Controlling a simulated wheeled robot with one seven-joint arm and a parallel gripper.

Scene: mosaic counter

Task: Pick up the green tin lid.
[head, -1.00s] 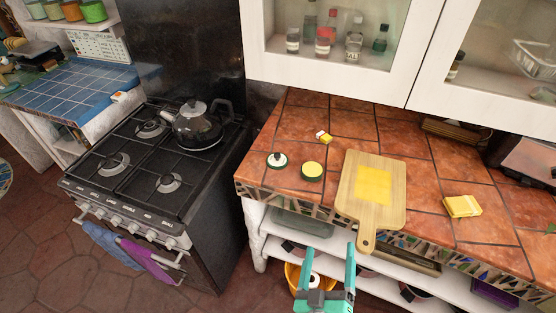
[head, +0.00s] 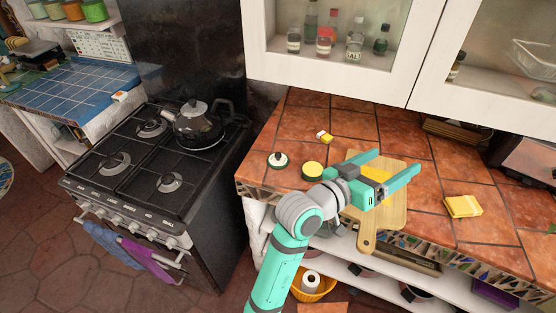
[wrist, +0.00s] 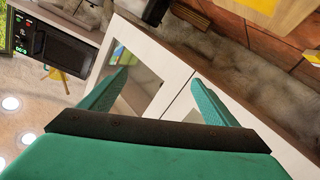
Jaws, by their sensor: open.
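Two small round things lie on the tiled counter left of the cutting board in the head view. The other is a dark-rimmed disc with a yellow top (head: 312,169); which one is the lid is not certain. My gripper (head: 395,163) is open and empty above the cutting board, to the right of both discs, with its fingers pointing right. In the wrist view my gripper (wrist: 160,76) faces the cabinet doors, and neither disc shows.
The wooden cutting board (head: 395,215) with a yellow patch is partly hidden by my gripper. A yellow folded cloth or sponge (head: 463,206) lies right, a small yellow-and-white thing (head: 325,137) behind the discs. The stove with a kettle (head: 198,125) stands left. Wall cabinets (head: 420,50) overhang the counter.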

